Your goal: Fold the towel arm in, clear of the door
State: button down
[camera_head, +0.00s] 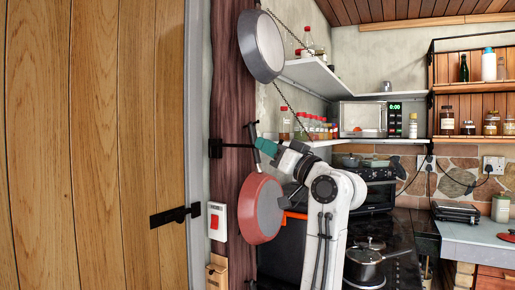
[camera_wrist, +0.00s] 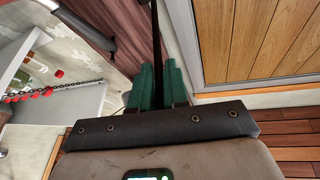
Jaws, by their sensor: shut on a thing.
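The towel arm (camera_head: 236,146) is a thin black bar reaching out to the right from a dark bracket (camera_head: 215,148) on the wooden post. My gripper (camera_head: 261,146), with green fingers, is shut on its outer end. In the wrist view the dark bar (camera_wrist: 155,30) runs up from between my green fingers (camera_wrist: 161,80); the exact contact is partly hidden. The plank door (camera_head: 100,120) stands at the left in the head view, with a black latch (camera_head: 174,216). It also shows at the upper right of the wrist view (camera_wrist: 265,40). The bar is right of the door in the head view.
A red pan (camera_head: 262,208) hangs just below my gripper, its handle close to the fingers. A grey pan (camera_head: 261,45) hangs above. A red-and-white switch (camera_head: 217,221) is beside the post. A shelf (camera_head: 317,77) and a hob with a pot (camera_head: 366,266) lie to the right.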

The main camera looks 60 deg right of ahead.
jog(key=d+n+y, duration=0.1)
jog(key=d+y, duration=0.2)
jog(key=shift+r+n, duration=0.1)
jog(key=shift+n, duration=0.3)
jog(key=c, duration=1.2)
grip_release()
jog(key=shift+d, duration=0.15)
jog(key=b+v, duration=0.3)
jog(key=v, duration=0.7)
jog(key=shift+s+f+b, duration=0.3)
jog(key=shift+f, duration=0.1)
